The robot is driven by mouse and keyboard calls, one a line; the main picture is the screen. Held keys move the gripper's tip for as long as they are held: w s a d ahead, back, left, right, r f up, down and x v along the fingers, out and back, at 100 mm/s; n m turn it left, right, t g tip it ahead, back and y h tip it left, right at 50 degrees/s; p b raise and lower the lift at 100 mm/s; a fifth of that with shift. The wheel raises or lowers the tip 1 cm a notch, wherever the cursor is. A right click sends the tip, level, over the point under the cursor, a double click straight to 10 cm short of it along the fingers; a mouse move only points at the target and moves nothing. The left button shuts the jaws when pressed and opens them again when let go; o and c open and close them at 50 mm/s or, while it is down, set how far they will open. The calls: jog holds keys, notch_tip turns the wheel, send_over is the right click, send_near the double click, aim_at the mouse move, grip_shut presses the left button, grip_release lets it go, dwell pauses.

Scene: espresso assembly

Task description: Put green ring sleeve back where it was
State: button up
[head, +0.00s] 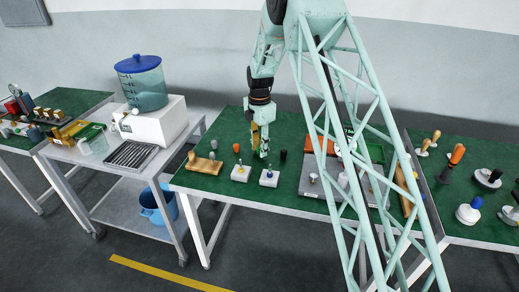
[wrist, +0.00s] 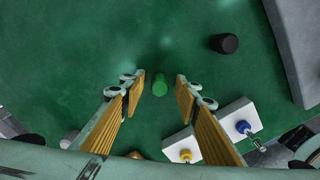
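The green ring sleeve (wrist: 160,84) is a small green cylinder on the green table mat (wrist: 70,60), in the middle of the wrist view. My gripper (wrist: 157,92) is open above the table, with one yellow-padded finger to each side of the sleeve in this view. Gaps show between the sleeve and both fingers; I cannot tell how far down the fingertips reach. In the head view my gripper (head: 261,150) points down over the middle table, behind two white blocks. I cannot make out the sleeve clearly there.
A black cylinder (wrist: 224,43) stands right of the sleeve. White blocks with a yellow-topped piece (head: 241,173) and a blue-topped piece (head: 269,178) stand in front. An orange piece (head: 236,148) and a wooden board (head: 203,165) are left. A grey tray (head: 318,176) is right.

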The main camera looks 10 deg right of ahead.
notch_tip(320, 180, up, 12)
jog(key=p, duration=0.2)
dwell(0.5)
dwell(0.8)
